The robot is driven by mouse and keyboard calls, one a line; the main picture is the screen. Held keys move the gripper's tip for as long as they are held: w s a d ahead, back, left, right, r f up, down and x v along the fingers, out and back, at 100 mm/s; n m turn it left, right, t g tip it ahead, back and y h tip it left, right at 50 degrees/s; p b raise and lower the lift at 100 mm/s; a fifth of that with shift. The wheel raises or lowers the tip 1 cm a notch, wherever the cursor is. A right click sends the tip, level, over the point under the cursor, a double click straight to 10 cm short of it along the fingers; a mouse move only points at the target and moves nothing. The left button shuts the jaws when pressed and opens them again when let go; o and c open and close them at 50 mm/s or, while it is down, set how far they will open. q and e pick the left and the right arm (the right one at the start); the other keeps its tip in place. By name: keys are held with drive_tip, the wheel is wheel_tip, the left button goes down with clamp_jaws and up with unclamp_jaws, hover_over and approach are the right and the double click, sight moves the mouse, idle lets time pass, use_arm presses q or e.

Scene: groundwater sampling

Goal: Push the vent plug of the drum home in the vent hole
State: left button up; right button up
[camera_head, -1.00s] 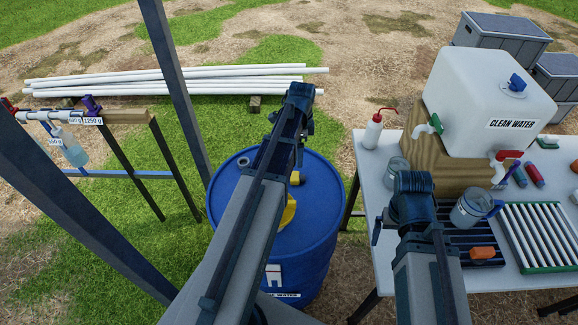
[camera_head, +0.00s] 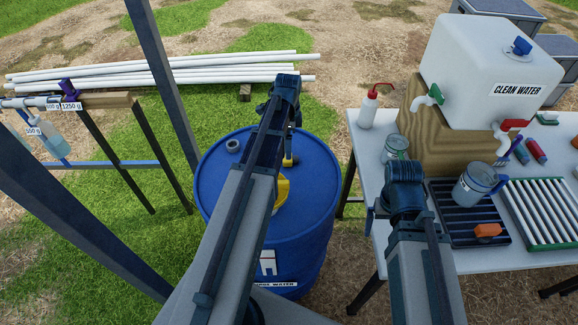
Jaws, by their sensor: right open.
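The blue drum (camera_head: 318,215) stands upright on the grass. On its lid are a dark round fitting (camera_head: 232,145), a larger yellow part (camera_head: 282,190) half hidden by my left arm, and a small yellow piece (camera_head: 288,162). The small yellow piece may be the vent plug; its seating and the vent hole cannot be made out. My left gripper (camera_head: 290,152) hangs over the lid just above that piece, mostly behind my forearm; whether it touches or grips it cannot be told. My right gripper (camera_head: 371,221) is open and empty by the table's left edge, away from the drum.
The table (camera_head: 405,262) at right holds a clean water container (camera_head: 470,65) on a wooden block, a red-topped bottle (camera_head: 368,108), jars and racks. A hanging scale stand (camera_head: 105,100) is at left. White pipes (camera_head: 170,72) lie behind the drum.

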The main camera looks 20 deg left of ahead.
use_arm(q)
drive_tip(key=shift+w+d+f+b, duration=0.1)
drive_tip(key=shift+w+f+b, duration=0.05)
drive_tip(key=shift+f+b, duration=2.8)
drive_tip(key=shift+f, duration=0.1)
drive_tip(key=shift+p, duration=0.3)
clamp_jaws()
